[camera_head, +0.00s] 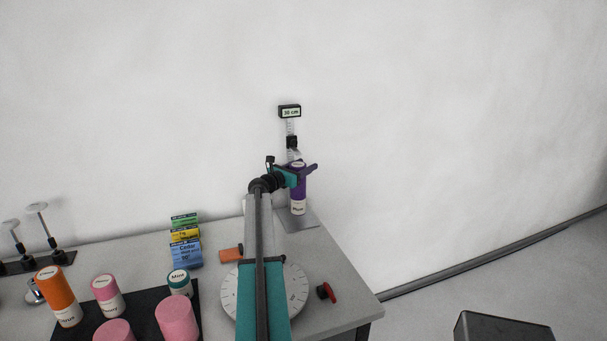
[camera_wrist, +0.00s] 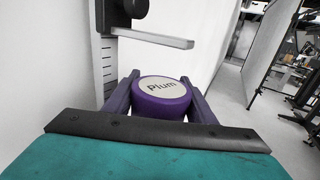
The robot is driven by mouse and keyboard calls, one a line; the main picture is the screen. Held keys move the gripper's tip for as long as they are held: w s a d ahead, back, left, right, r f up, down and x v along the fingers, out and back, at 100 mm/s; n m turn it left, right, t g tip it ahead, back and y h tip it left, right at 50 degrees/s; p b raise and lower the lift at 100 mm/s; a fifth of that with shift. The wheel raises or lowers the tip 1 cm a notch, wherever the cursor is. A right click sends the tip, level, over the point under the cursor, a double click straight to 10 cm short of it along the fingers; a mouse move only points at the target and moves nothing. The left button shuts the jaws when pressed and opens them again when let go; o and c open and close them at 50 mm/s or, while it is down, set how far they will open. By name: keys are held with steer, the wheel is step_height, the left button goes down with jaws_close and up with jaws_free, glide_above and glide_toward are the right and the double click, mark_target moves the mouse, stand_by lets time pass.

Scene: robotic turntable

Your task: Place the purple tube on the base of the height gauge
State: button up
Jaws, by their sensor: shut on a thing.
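The purple tube (camera_head: 298,187), with a white lower label, is upright at the height gauge (camera_head: 291,131). Its cap, labelled "Plum" (camera_wrist: 162,90), shows between the fingers in the wrist view. My gripper (camera_head: 304,170) is shut on the tube near its top. The gauge has a display reading 30 cm, a scale post and a flat grey base (camera_head: 304,222). The tube's lower end is over or on that base; I cannot tell whether it touches. In the wrist view the gauge's measuring arm (camera_wrist: 155,39) extends above and behind the cap.
A white round dial (camera_head: 296,290) lies under my arm. Green, yellow and blue boxes (camera_head: 187,254) are stacked left of it. Orange, pink and white-and-teal containers (camera_head: 180,283) stand at the front left, around a dark mat. A red-and-black item (camera_head: 328,293) lies near the table's right edge.

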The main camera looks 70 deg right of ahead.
mark_target(298, 189)
stand_by(0.3)
steer(key=shift+f+p, duration=0.95)
steer(key=shift+f, duration=0.9)
steer(key=o, duration=1.7)
steer(key=shift+c, duration=0.2)
steer(key=shift+r, duration=0.2)
